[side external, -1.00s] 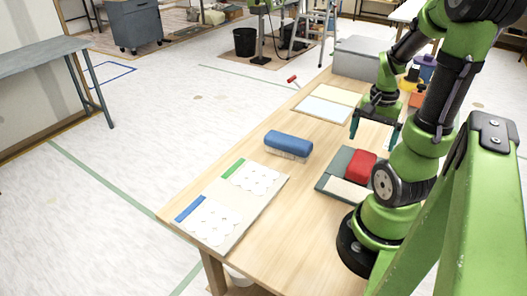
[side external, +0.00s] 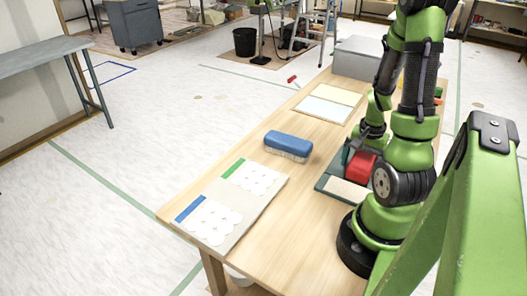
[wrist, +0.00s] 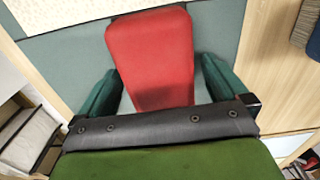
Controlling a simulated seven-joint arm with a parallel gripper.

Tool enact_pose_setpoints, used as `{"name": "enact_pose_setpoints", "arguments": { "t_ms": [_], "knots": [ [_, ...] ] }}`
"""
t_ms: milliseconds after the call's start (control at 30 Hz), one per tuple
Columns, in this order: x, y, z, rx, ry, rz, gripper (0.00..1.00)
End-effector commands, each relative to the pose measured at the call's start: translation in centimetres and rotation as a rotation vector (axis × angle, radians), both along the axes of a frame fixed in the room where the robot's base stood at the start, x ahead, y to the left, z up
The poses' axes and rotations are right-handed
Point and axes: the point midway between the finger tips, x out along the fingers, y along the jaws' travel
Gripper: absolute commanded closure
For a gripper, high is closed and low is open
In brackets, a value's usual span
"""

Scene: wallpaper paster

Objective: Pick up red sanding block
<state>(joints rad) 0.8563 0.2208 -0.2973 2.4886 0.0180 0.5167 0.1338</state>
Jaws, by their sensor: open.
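The red sanding block (side external: 361,167) lies on a dark grey-green board or tray (side external: 325,184) on the table, close to my arm's base. In the wrist view the red block (wrist: 150,55) sits between the two teal fingers of my gripper (wrist: 156,85). One finger is on each side of it, with a visible gap at least on the left. My gripper (side external: 358,150) is open and low at the block in the side view, where my arm partly hides it. The block's near end is hidden behind the gripper body in the wrist view.
A blue brush-like block (side external: 288,143) stands on the wooden table left of the tray. A sheet with white discs (side external: 235,205) lies at the front left. Pale panels (side external: 325,106) and a grey box (side external: 358,58) are farther back. Bare table lies between them.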

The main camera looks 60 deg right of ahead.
Motion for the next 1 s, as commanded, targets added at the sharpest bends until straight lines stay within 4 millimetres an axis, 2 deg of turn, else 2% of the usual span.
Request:
{"name": "enact_pose_setpoints", "arguments": {
  "t_ms": [67,467,767,867,1000],
  "knots": [
    [0.0,0.0,0.0,0.000,0.000,0.001,0.00],
    [0.0,0.0,0.1,0.000,0.000,0.001,0.60],
    [0.1,-0.1,0.6,-0.004,-0.002,0.003,0.60],
    [0.2,-0.1,1.8,-0.006,-0.005,0.006,0.60],
    [0.2,-0.1,4.4,-0.008,-0.007,0.005,0.60]
  ]
}}
